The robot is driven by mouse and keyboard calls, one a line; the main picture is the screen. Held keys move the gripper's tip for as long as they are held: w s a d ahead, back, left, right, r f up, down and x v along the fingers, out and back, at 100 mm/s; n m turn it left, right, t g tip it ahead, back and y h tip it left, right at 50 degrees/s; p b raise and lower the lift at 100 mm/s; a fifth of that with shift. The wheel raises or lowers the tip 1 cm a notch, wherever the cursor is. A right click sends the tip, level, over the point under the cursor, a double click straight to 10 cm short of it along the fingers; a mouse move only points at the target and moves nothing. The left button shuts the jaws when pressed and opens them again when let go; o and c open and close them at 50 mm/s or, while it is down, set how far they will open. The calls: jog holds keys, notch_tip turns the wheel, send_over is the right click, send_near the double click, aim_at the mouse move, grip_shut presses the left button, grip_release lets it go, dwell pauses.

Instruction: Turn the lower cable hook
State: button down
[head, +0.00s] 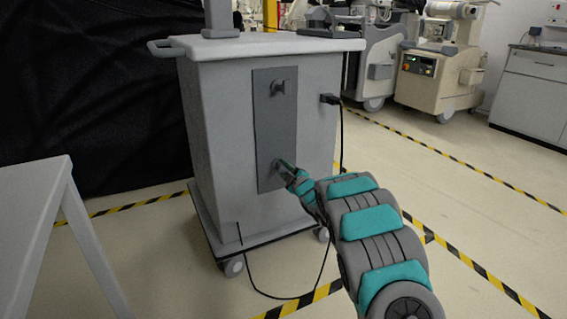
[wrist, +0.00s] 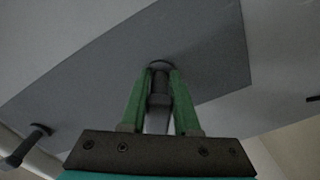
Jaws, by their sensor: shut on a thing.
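The grey cart (head: 222,108) carries a darker plate (head: 276,130) on its side. The upper cable hook (head: 279,87) sits near the top of the plate and also shows at the left of the wrist view (wrist: 28,146). The lower cable hook (wrist: 159,84) sticks out from the plate in the wrist view. My gripper (wrist: 160,82) has its green fingers on either side of this hook, shut on it. In the head view my gripper (head: 284,168) is at the lower part of the plate and mostly hides the lower hook.
A black plug (head: 329,99) with a cable hangs from the cart's right side; the cable loops down to the floor. A grey table (head: 40,195) stands at the left. Other machines (head: 440,65) stand behind. The floor to the right is clear, with striped tape.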

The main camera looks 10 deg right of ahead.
jog(key=m+p, duration=0.4)
jog(key=m, duration=0.1)
jog(key=shift+m, duration=0.4)
jog(key=m+p, duration=0.4)
jog(key=m, duration=0.1)
jog(key=shift+s+a+f+m, duration=0.1)
jog(key=shift+a+f+m, duration=0.1)
jog(key=shift+m, duration=0.1)
jog(key=c, duration=0.6)
grip_release()
jog(key=shift+c, duration=0.2)
